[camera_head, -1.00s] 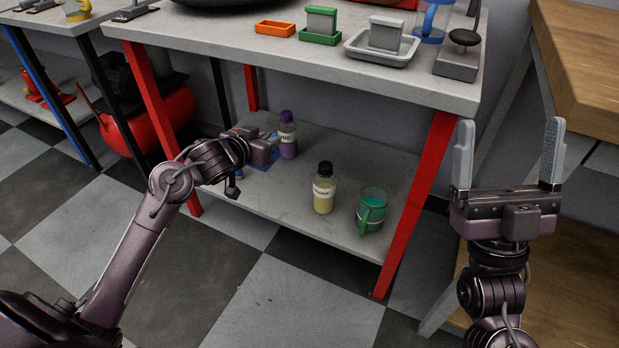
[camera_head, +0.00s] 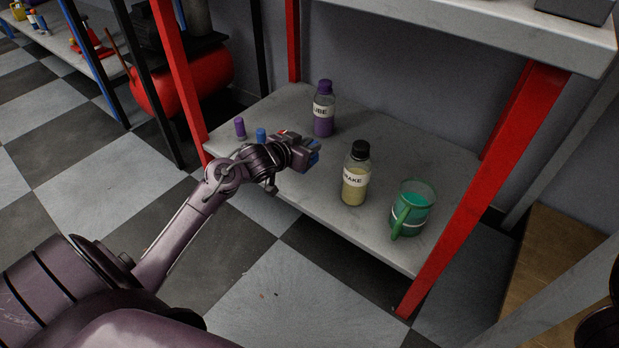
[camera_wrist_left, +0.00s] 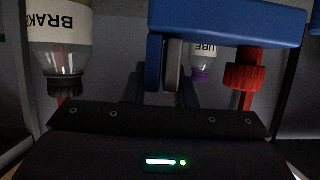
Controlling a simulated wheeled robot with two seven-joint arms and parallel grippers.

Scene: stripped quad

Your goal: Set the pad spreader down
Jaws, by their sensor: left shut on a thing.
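My left gripper (camera_head: 304,152) is over the lower shelf, to the left of the BRAKE bottle and in front of the LUBE bottle. It is shut on the pad spreader, a blue tool with a red knob. In the head view only a little of the pad spreader (camera_head: 314,158) shows past the gripper. In the left wrist view the blue body (camera_wrist_left: 225,18) spans the top, with the red knob (camera_wrist_left: 247,72) at right. I cannot tell whether the tool touches the shelf. My right gripper is out of view.
The lower shelf (camera_head: 300,190) also holds the yellowish BRAKE bottle (camera_head: 354,180), the purple LUBE bottle (camera_head: 324,112), a green mug (camera_head: 410,212) and small purple (camera_head: 240,128) and blue (camera_head: 261,136) pieces. Red legs (camera_head: 490,190) and the tabletop (camera_head: 560,35) frame the space. Bare shelf lies around the gripper.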

